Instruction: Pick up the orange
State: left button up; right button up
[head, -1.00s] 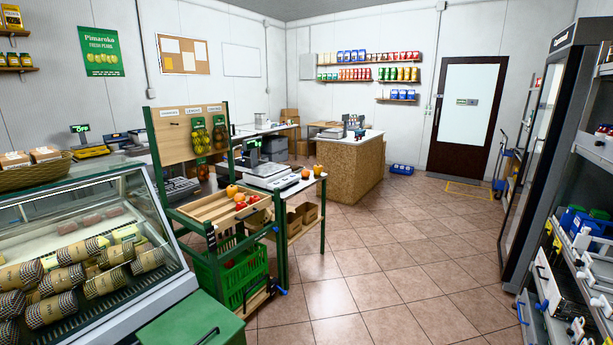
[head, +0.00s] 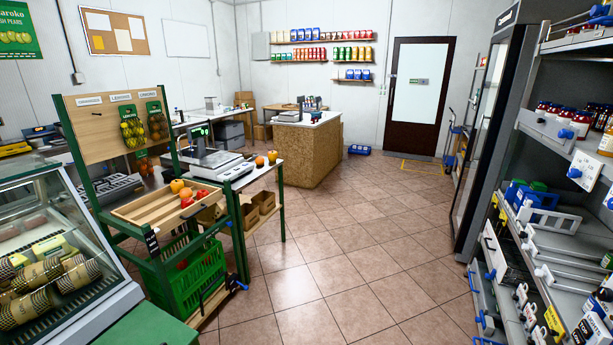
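Two small orange-coloured round fruits sit at the right end of the scale table: a left fruit (head: 260,161) and a right fruit (head: 272,156). They look like oranges, but they are too small to be sure. More fruit lies in the slanted wooden tray (head: 138,212) of the produce stand: a yellow-orange round fruit (head: 177,185) and several red ones (head: 203,195). Neither of my grippers shows in the head view.
A glass display case (head: 95,290) stands at the lower left. A green crate (head: 185,280) sits under the produce stand. The scale (head: 215,160) is beside the fruits. Shelving (head: 560,255) lines the right side. The tiled floor (head: 330,255) between is clear.

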aim_at(259, 160)
jog(key=i+l+z, duration=0.1)
jog(key=i+z, duration=0.45)
jog(key=i, duration=0.25)
jog(key=i+z, duration=0.1)
jog(key=i, duration=2.3)
jog(key=i+u, duration=0.3)
jog(key=i, duration=0.55)
jog(key=i+u, duration=0.4)
jog(key=i+l+u, duration=0.15)
jog(key=i+u, duration=0.2)
jog(key=i+l+u, duration=0.1)
jog(key=i+u, duration=0.35)
jog(key=i+l+u, duration=0.2)
jog(key=u, duration=0.25)
jog(key=i+l+u, duration=0.5)
jog(key=l, duration=0.15)
